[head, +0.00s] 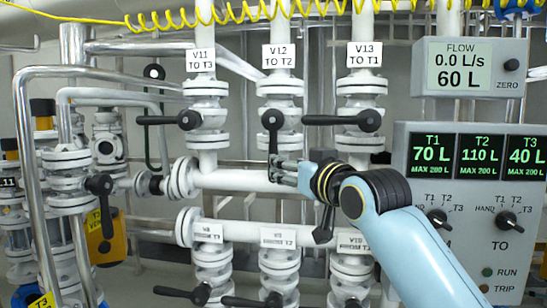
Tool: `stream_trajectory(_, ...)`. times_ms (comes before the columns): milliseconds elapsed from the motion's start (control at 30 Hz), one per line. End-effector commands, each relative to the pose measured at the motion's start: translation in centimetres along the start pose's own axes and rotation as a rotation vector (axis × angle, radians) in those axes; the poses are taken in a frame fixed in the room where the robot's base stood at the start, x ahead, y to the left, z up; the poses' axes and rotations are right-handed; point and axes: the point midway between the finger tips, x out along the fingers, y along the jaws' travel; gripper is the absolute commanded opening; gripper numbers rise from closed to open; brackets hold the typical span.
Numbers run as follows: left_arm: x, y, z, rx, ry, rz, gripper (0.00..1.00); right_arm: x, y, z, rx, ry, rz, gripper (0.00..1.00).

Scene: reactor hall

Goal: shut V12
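The valve V12 has a black lever (272,134) that hangs straight down, in line with its white vertical pipe. Its sign (279,56) reads "V12 TO T2". My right gripper (277,170) comes in from the right, with its fingertips at the lower end of the V12 lever. Whether the fingers touch or close around the lever cannot be told. My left gripper is not in view.
The V11 lever (165,120) and V13 lever (338,120) both lie level, across their pipes, pointing left. The flow display (460,68) reads 0.0 L/s and 60 L. The tank panel (475,157) reads T1 70, T2 110, T3 40 L. Another pipe row (277,229) stands below.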

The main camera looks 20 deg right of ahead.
Motion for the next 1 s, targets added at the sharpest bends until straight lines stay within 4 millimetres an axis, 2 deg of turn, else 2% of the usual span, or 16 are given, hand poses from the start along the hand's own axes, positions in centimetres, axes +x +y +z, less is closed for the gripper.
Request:
stream_trajectory(200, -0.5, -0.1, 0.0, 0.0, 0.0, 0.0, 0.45, 4.6, 0.0, -0.1, 0.001, 0.0, 0.0, 0.45)
stream_trajectory(400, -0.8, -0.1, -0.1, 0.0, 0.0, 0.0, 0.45, 7.5, 0.0, 0.0, 0.001, 0.0, 0.0, 0.45)
stream_trajectory(567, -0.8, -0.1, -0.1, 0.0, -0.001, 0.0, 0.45, 8.4, 0.0, 0.0, 0.0, 0.0, 0.0, 0.45)
stream_trajectory(800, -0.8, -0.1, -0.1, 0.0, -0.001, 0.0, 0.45, 8.4, 0.0, 0.1, 0.0, 0.0, 0.0, 0.45)
stream_trajectory(1000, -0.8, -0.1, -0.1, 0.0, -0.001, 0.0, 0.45, 8.4, 0.0, 0.1, 0.0, -0.001, 0.0, 0.19)
